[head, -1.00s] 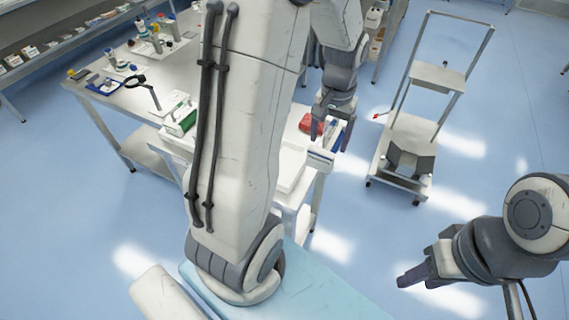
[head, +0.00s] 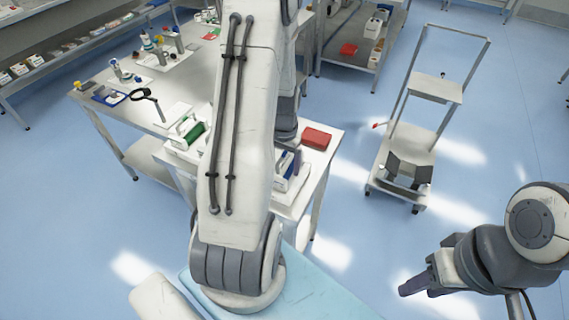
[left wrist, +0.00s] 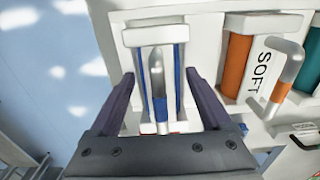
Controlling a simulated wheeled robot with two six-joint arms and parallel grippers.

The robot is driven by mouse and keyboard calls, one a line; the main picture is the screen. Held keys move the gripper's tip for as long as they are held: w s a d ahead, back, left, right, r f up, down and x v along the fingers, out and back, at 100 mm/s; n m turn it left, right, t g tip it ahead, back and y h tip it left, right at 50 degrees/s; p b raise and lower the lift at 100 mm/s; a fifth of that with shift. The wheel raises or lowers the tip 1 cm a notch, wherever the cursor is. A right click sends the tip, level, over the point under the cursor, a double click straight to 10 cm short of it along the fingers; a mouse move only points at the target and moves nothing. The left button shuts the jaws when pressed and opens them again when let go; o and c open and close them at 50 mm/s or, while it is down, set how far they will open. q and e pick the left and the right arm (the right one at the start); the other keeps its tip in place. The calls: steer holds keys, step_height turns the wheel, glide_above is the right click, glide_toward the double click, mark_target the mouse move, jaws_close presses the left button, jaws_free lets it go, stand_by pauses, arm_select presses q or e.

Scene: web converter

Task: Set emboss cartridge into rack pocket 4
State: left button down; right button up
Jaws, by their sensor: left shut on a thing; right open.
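The cartridge with white end caps, blue rolls and a grey handle (left wrist: 157,75) is between the two dark fingers of my left gripper (left wrist: 160,90) in the left wrist view. The gripper is shut on it. No label shows on it, and I cannot tell whether it touches the white rack surface (left wrist: 108,18) beneath. In the head view my arm hides most of this gripper; a white and blue piece (head: 281,168) and a dark finger show at its right. No pocket number is readable. My right gripper (head: 415,286) is open and empty, over the floor at lower right.
An orange cartridge marked SOFT (left wrist: 262,68) stands close at the right in the left wrist view. A trolley (head: 400,188) stands to the right on clear floor.

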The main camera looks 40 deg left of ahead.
arm_select(q)
steer(key=shift+s+d+f, duration=0.1)
steer(key=shift+s+f, duration=0.05)
steer(key=shift+f, duration=0.4)
steer(key=shift+c, duration=0.2)
jaws_free()
steer(key=shift+o, duration=0.2)
steer(key=shift+f, duration=0.2)
steer(key=shift+r, duration=0.2)
steer(key=shift+w+r, duration=0.25)
steer(key=shift+r, duration=0.25)
step_height(320, 180, up, 11)
steer(key=shift+s+r+b, duration=0.1)
steer(key=shift+b, duration=0.85)
